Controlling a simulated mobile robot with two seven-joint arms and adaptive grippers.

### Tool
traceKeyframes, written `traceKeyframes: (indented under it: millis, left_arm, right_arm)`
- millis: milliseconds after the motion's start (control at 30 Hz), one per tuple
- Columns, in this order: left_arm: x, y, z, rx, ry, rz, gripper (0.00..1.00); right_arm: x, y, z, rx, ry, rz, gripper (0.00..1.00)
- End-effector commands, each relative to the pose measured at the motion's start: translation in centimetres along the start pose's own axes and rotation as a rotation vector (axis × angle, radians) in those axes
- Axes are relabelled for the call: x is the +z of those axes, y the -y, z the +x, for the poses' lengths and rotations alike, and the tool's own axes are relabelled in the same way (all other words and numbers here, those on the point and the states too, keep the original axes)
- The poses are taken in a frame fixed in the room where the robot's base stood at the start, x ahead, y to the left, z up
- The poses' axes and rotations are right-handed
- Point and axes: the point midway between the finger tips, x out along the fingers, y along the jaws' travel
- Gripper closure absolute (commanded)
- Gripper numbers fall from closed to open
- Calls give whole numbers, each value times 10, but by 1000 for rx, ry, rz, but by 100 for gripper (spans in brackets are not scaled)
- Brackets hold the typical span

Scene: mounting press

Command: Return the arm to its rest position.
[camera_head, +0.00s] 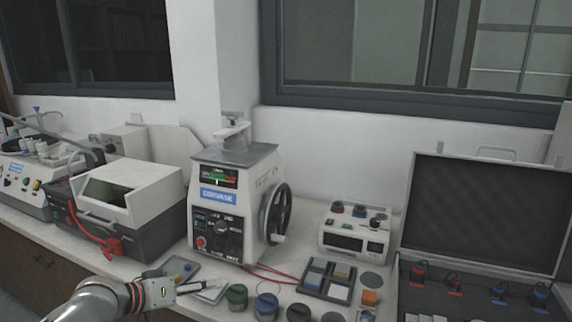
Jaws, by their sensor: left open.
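My left arm comes in at the bottom left. Its gripper (206,287) is in front of the mounting press, low over the bench front, at the left of a row of round containers. It is open, and I see nothing held in it. The mounting press (232,190) is a white and grey machine with a black dial panel, a small lit display and a dark handwheel (278,213) on its right side. My right gripper is not in view.
A sectioned tray (327,296), a small white control unit (354,230) and an open black case (485,213) lie further right. A white-lidded machine (128,190) stands left of the press.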

Motion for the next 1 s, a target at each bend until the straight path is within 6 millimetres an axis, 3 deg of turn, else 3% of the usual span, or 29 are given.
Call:
traceKeyframes:
  millis: [33,100,267,400,700,1000]
  left_arm:
    - [35,-7,4,-16,24,85,59]
    - [68,-9,4,-60,43,216,59]
    - [128,-2,-13,-201,82,477,59]
    - [167,20,-50,-379,146,663,59]
    - [212,70,-144,-703,353,861,59]
    - [240,97,-224,-897,554,929,59]
  right_arm:
    - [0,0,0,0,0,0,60]
    - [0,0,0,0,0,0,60]
    - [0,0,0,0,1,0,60]
    - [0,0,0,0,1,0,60]
    - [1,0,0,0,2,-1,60]
    - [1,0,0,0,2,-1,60]
